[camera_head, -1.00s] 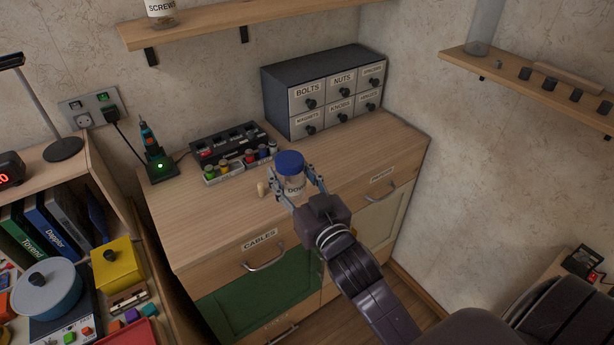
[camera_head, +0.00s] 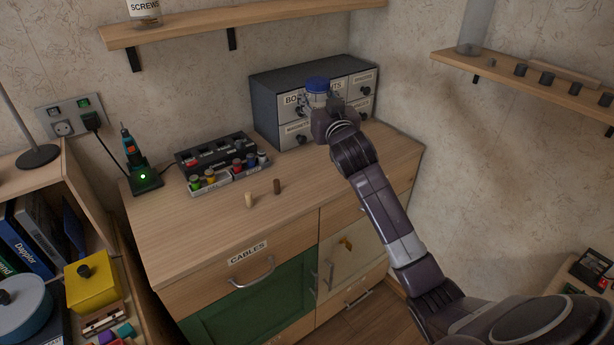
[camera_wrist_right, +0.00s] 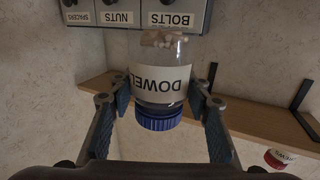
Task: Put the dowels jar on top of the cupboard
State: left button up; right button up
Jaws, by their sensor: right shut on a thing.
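The dowels jar (camera_head: 317,93) is clear with a blue lid. In the right wrist view the jar (camera_wrist_right: 160,80) shows upside down, with its label and pale dowels inside. My right gripper (camera_head: 319,103) is shut on the jar, one finger on each side. It holds the jar in the air in front of the dark drawer unit's upper part. The wooden cupboard (camera_head: 170,225) has a green door, a pale door and a drawer marked CABLES. My left gripper is not in view.
The drawer unit (camera_head: 265,92) stands at the back of the cupboard top. A wall shelf (camera_head: 200,28) hangs above.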

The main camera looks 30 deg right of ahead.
notch_tip(320, 180, down, 19)
jog(key=shift+a+r+b, duration=0.1)
jog(key=shift+b, duration=0.45)
jog(key=o, duration=1.4)
jog(key=shift+c, duration=0.2)
jog(key=v, duration=1.2)
jog(key=shift+b, duration=0.35)
